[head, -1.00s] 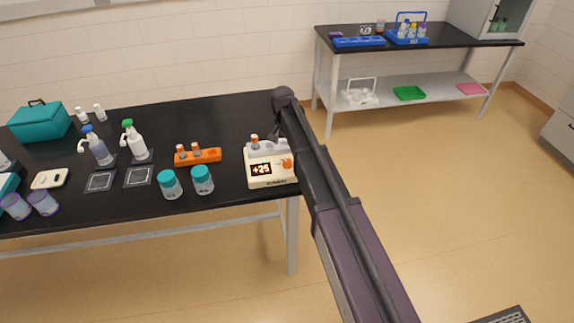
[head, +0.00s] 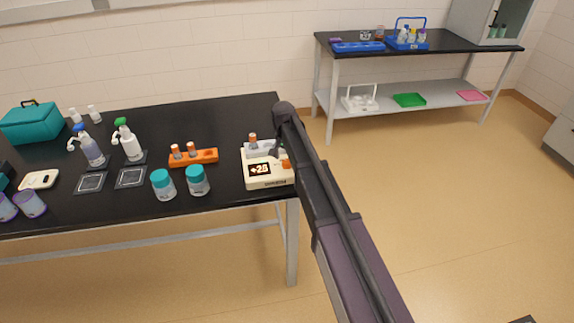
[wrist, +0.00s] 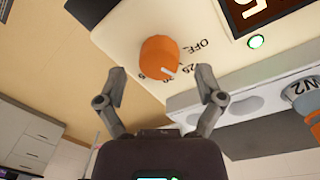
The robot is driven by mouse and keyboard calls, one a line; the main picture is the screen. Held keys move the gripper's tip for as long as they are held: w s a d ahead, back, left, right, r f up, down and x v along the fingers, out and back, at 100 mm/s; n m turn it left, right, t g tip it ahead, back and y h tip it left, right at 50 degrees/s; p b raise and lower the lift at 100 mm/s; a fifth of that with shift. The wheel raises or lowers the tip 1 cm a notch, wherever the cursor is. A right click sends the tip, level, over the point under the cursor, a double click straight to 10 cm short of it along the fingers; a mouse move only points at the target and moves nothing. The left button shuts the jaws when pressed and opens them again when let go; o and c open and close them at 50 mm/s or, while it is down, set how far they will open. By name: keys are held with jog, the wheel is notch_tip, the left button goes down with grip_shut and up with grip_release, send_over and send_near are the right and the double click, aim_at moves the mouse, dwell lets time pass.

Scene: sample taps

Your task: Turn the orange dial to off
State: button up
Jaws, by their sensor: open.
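The orange dial (wrist: 159,57) is on the face of a cream heater unit (wrist: 115,35). In the wrist view its white pointer mark faces the lower right, toward the numbers and away from the OFF label (wrist: 201,44). My gripper (wrist: 160,72) is open, with one finger on each side of the dial's near edge and gaps on both sides. In the head view the heater (head: 265,184) stands at the table's right end. A lit display (head: 260,170) shows a number in the twenties.
A grey block (head: 262,150) with an orange-banded vial (head: 253,139) sits at the heater's back. An orange rack (head: 207,156) and two teal-lidded jars (head: 196,181) are to its left. A second table (head: 440,42) stands behind right.

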jog(key=shift+f+b, duration=0.4)
jog(key=shift+f, duration=0.2)
